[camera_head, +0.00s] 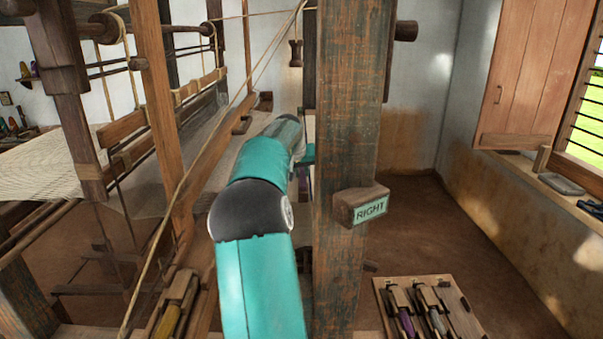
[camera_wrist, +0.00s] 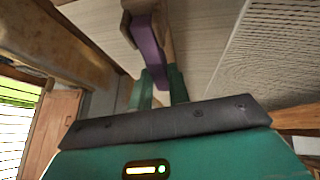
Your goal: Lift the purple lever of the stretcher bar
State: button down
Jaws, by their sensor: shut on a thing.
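The purple lever (camera_wrist: 149,45) shows in the wrist view, running down from a brown wooden mount at the top edge. My gripper (camera_wrist: 159,88) has its two green fingers on either side of the lever's lower end and is shut on it. A slim wooden strip, which seems to be part of the stretcher bar (camera_wrist: 167,36), shows beside the lever against pale cloth. In the head view my teal arm reaches forward, and its far end is mostly hidden behind a thick wooden post.
The upright post (camera_head: 345,120) with a block marked RIGHT (camera_head: 368,207) stands close to the right of my arm. Loom beams and cords (camera_head: 160,120) crowd the left. A wooden board (camera_head: 458,300) with shuttles lies low at right. The floor at right is mostly clear.

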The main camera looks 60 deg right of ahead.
aim_at(302, 182)
jog(key=a+t+h, duration=0.1)
jog(key=h, duration=0.1)
jog(key=r+h, duration=0.1)
jog(key=shift+s+a+r+t+h, duration=0.15)
jog(key=shift+s+a+t+h, duration=0.2)
jog(key=shift+t+h, duration=0.05)
jog(key=shift+s+a+r+m+t+h, duration=0.2)
jog(key=shift+a+m+t+h, duration=0.15)
jog(key=shift+h, duration=0.65)
jog(key=shift+s+a+r+t+h, duration=0.15)
jog(key=shift+s+a+t+h, duration=0.15)
jog(key=shift+h, duration=0.5)
jog(key=c, duration=1.3)
grip_release()
jog(key=shift+w+a, duration=0.1)
